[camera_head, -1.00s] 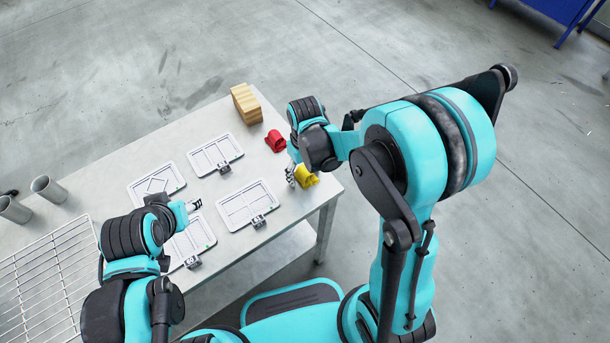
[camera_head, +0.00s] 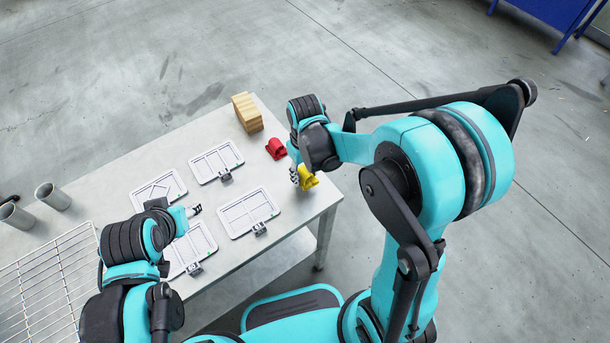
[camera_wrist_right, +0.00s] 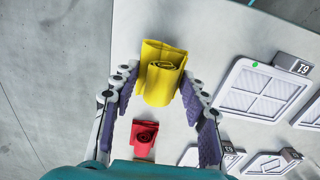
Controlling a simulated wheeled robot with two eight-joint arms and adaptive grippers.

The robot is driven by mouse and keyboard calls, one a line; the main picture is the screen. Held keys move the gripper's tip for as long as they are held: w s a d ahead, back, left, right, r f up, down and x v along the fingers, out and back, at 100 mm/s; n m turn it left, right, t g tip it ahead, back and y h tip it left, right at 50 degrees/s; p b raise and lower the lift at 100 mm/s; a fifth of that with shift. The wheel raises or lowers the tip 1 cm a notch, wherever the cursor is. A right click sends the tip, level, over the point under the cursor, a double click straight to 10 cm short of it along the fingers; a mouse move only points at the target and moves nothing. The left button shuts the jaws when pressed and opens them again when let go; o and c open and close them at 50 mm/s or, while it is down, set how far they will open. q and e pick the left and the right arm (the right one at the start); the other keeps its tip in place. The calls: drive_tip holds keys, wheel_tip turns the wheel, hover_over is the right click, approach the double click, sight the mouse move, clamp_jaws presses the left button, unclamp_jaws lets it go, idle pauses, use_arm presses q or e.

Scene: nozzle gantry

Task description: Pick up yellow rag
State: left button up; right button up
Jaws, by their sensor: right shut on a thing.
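The yellow rag (camera_head: 308,180) is a rolled cloth near the table's right corner. My right gripper (camera_head: 296,176) is shut on it. In the right wrist view the yellow rag (camera_wrist_right: 162,76) sits between the two fingertips of the right gripper (camera_wrist_right: 160,84), with its spiral end facing the camera. Whether the rag is clear of the tabletop is hard to tell. My left gripper (camera_head: 195,210) is over the flat frames at the left; its fingers are too small to judge.
A red rolled rag (camera_head: 276,149) lies just behind the yellow one, also in the wrist view (camera_wrist_right: 144,137). A wooden block stack (camera_head: 247,112) stands farther back. Several white framed plates (camera_head: 248,212) lie left of the right gripper. Metal cups (camera_head: 52,195) and a wire rack (camera_head: 45,280) are at the left.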

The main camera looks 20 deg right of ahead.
drive_tip(key=s+d+r+p, duration=0.3)
drive_tip(key=s+r, duration=0.4)
drive_tip(key=s, duration=0.3)
drive_tip(key=shift+s+d+r+p, duration=0.3)
drive_tip(key=shift+s+d, duration=0.1)
drive_tip(key=shift+d, duration=0.3)
drive_tip(key=o, duration=0.6)
drive_tip(key=c, duration=0.5)
